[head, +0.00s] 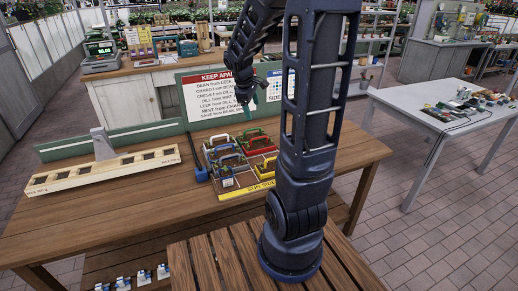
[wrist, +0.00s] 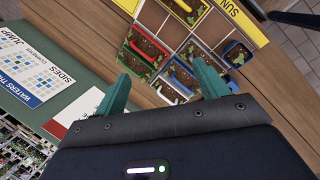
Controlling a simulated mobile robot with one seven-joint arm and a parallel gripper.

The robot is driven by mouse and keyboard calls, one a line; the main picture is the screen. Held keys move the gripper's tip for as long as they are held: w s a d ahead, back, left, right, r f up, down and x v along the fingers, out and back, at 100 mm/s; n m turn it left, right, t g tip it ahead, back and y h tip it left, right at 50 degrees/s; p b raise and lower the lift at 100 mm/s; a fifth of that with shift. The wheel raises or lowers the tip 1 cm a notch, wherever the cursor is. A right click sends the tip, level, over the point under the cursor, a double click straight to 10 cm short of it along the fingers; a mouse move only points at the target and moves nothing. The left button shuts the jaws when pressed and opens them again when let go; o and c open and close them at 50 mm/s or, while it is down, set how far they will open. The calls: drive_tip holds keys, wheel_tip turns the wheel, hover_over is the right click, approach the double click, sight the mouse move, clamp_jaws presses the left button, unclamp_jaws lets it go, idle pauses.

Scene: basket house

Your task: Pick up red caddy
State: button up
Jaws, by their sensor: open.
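In the wrist view the red caddy (wrist: 149,43), filled with soil and small plants, shows beyond and between my fingertips. The green caddy (wrist: 130,64) adjoins it. My gripper (head: 247,106) hangs above the table beyond the tray, in front of the sign. In the wrist view my gripper (wrist: 161,70) has its teal fingers wide apart with nothing held between them. My arm stands just right of the tray in the head view.
Blue caddies (wrist: 181,75) and a white caddy (wrist: 169,92) share the tray. A "KEEP APART" sign (head: 212,92) stands behind the tray. A long wooden rack (head: 105,172) lies on the left. The table's front left (head: 110,225) is bare.

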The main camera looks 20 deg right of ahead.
drive_tip(key=w+d+f+n+g, duration=0.1)
drive_tip(key=w+d+f+n, duration=0.1)
drive_tip(key=w+f+n, duration=0.5)
drive_tip(key=n+h, duration=0.1)
approach(257, 146)
drive_tip(key=f, duration=0.1)
drive_tip(key=d+f, duration=0.1)
drive_tip(key=f, duration=0.1)
drive_tip(key=shift+w+d+f+g, duration=0.1)
drive_tip(key=shift+w+f+g, duration=0.1)
drive_tip(key=shift+g, duration=0.1)
drive_tip(key=shift+d+x, duration=0.1)
drive_tip(key=shift+x, duration=1.25)
drive_tip(key=shift+d+x, duration=0.15)
drive_tip(key=shift+x, duration=1.2)
drive_tip(key=shift+w+r, duration=0.1)
drive_tip(key=shift+w, duration=0.05)
drive_tip(key=c, duration=0.8)
drive_tip(key=shift+r, duration=0.1)
